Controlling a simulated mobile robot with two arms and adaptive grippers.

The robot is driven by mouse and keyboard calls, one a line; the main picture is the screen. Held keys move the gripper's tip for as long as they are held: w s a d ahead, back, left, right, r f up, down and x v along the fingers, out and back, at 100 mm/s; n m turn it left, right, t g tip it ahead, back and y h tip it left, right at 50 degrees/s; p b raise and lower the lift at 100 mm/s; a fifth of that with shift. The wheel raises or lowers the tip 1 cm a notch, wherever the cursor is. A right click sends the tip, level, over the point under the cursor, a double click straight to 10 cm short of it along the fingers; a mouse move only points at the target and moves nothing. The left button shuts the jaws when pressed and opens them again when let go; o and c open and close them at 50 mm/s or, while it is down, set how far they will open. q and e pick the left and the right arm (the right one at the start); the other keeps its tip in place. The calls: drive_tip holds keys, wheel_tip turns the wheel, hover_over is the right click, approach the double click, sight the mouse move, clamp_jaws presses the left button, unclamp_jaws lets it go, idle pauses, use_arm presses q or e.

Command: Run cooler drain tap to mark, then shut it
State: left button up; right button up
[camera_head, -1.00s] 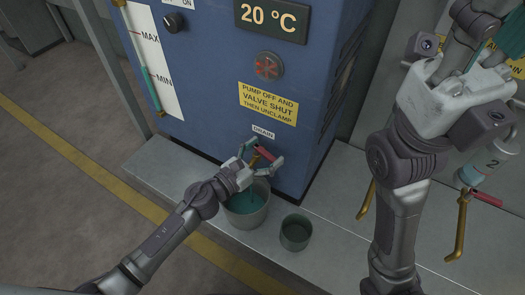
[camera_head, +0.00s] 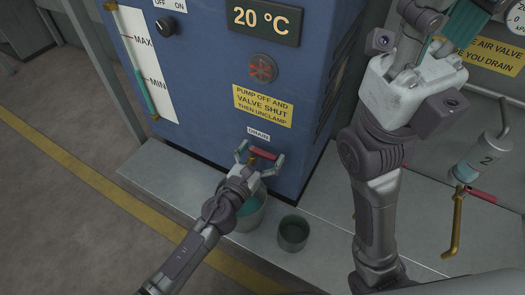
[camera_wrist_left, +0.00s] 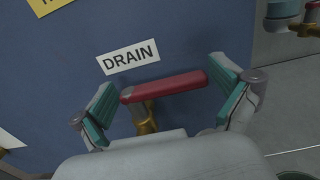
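The drain tap has a red lever (camera_wrist_left: 165,87) on a brass body (camera_wrist_left: 144,115), under the DRAIN label (camera_wrist_left: 128,57); the lever lies across the body. In the head view the red lever (camera_head: 264,154) is low on the blue cooler (camera_head: 215,110). My left gripper (camera_head: 261,158) is open, one finger near each lever end; contact is unclear. The sight gauge (camera_head: 142,60) shows a teal column with its top close to MIN. A bucket (camera_head: 250,222) with teal liquid stands below the tap, partly hidden by my arm. My right gripper (camera_head: 440,30) is raised at right, fingertips cut off.
A small dark cup (camera_head: 293,233) stands right of the bucket on the grey ledge (camera_head: 165,170). A second tap, marked 2, with a red lever (camera_head: 480,194) and brass spout is at right. A yellow sign (camera_head: 263,105) and a red-marked round knob (camera_head: 263,68) are above the drain.

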use_arm(q)
drive_tip(key=v, duration=1.2)
drive_tip(key=shift+f, duration=0.1)
